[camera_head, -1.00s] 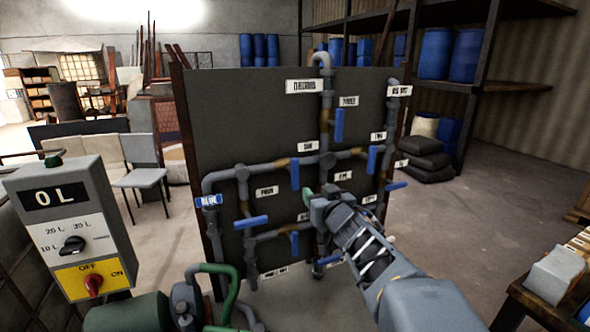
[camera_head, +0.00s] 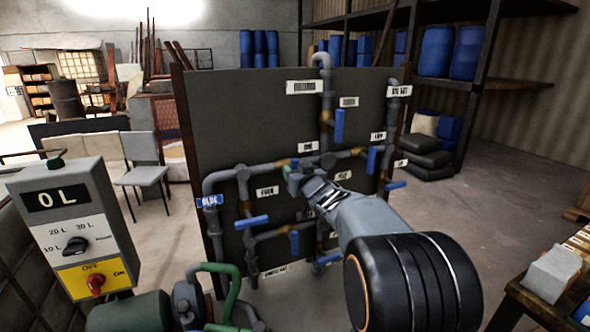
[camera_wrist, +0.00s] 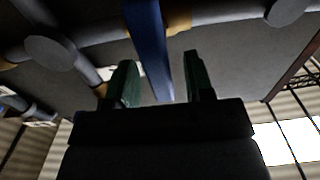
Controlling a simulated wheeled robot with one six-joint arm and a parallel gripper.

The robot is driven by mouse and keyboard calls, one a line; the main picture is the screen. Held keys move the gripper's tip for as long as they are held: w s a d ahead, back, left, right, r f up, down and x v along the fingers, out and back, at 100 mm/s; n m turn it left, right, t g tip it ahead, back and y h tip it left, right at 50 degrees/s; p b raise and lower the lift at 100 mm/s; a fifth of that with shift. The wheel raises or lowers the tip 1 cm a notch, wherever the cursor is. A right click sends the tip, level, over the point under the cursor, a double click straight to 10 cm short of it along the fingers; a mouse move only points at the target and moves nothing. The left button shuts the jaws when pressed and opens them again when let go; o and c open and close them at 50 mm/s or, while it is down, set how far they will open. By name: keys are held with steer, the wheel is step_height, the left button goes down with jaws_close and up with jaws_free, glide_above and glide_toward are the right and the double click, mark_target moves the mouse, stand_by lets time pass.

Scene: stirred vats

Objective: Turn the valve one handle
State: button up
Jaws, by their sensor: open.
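The valve one handle (camera_wrist: 148,40) is a blue lever on the grey pipe under the "ONE" label (camera_head: 305,147). In the wrist view it comes down from the pipe between my two green fingers, its lower end between them. My gripper (camera_wrist: 160,78) is open, one finger on each side of the handle, with gaps visible. In the head view my gripper (camera_head: 291,174) is in front of this valve and hides most or all of the handle.
The pipe panel (camera_head: 240,110) carries other blue handles: valve three (camera_head: 339,125), valve two (camera_head: 372,158) and valve four (camera_head: 251,222). A control box (camera_head: 70,225) reading "0 L" stands at left. A wooden table (camera_head: 540,300) is at lower right.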

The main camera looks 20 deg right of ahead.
steer(key=shift+w, duration=0.4)
jaws_close()
